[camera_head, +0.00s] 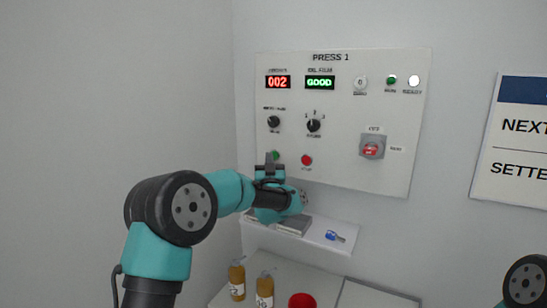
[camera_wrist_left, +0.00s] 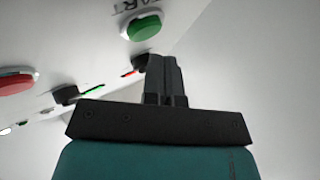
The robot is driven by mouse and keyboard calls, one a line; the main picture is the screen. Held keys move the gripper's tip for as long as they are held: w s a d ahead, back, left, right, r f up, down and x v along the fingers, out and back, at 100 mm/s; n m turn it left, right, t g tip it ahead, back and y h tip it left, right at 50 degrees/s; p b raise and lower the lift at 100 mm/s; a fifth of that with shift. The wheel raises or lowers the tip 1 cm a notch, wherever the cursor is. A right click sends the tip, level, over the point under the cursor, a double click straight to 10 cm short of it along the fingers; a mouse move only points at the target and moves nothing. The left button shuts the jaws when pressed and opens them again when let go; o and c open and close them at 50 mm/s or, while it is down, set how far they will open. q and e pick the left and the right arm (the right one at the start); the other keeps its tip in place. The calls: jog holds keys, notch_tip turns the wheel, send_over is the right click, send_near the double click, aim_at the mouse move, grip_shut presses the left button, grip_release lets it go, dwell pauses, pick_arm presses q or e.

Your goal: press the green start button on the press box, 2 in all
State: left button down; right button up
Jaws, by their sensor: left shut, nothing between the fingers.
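The press box (camera_head: 385,85), a pale panel labelled PRESS 1, is on the back wall. Its green start button (camera_head: 276,154) is at the lower left and partly hidden behind my left gripper (camera_head: 268,160). In the left wrist view the green button (camera_wrist_left: 144,27) shows whole, up and left of the shut, empty fingers (camera_wrist_left: 163,62), with a visible gap beside them. A red counter display (camera_head: 278,82) reads 002. My right gripper is out of view.
A red stop button (camera_head: 306,160) sits right of the green one. A red switch (camera_head: 371,148) is farther right. Below, a shelf (camera_head: 318,234) holds a blue item (camera_head: 335,236). Bottles (camera_head: 237,280) and a red object (camera_head: 302,300) stand lower down. A sign (camera_head: 520,140) hangs right.

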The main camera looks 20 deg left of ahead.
pick_arm(q)
jog(key=shift+s, duration=0.1)
jog(key=shift+s+a, duration=0.2)
jog(key=shift+s, duration=0.6)
jog(key=shift+s+a, duration=0.15)
jog(key=shift+s, duration=0.6)
jog(key=shift+s+a, duration=0.2)
jog(key=shift+s, duration=0.6)
jog(key=s+a+f+n+g+h, duration=0.1)
jog(key=s+a+f+g+h, duration=0.2)
jog(key=f, duration=0.7)
jog(key=s+a+f+n+g+h, duration=0.1)
jog(key=s+a+f+g, duration=0.3)
jog(key=f, duration=0.6)
jog(key=s+a+f+n+g+h, duration=0.1)
jog(key=s+a+f+g+h, duration=0.3)
jog(key=f, duration=0.7)
jog(key=s+d+f+m+g+h, duration=0.1)
jog(key=s+d+f+g, duration=0.3)
jog(key=s+f, duration=0.5)
jog(key=s+d+f+m+g+h, duration=0.1)
jog(key=s+d+f+g, duration=0.3)
jog(key=s+f, duration=0.5)
jog(key=s+d+f+m+g+h, duration=0.1)
jog(key=s+d+f+m+g, duration=0.2)
jog(key=s+f, duration=0.7)
jog(key=shift+s+d+g+h, duration=0.3)
jog(key=shift+d+g, duration=0.3)
jog(key=shift+d, duration=0.45)
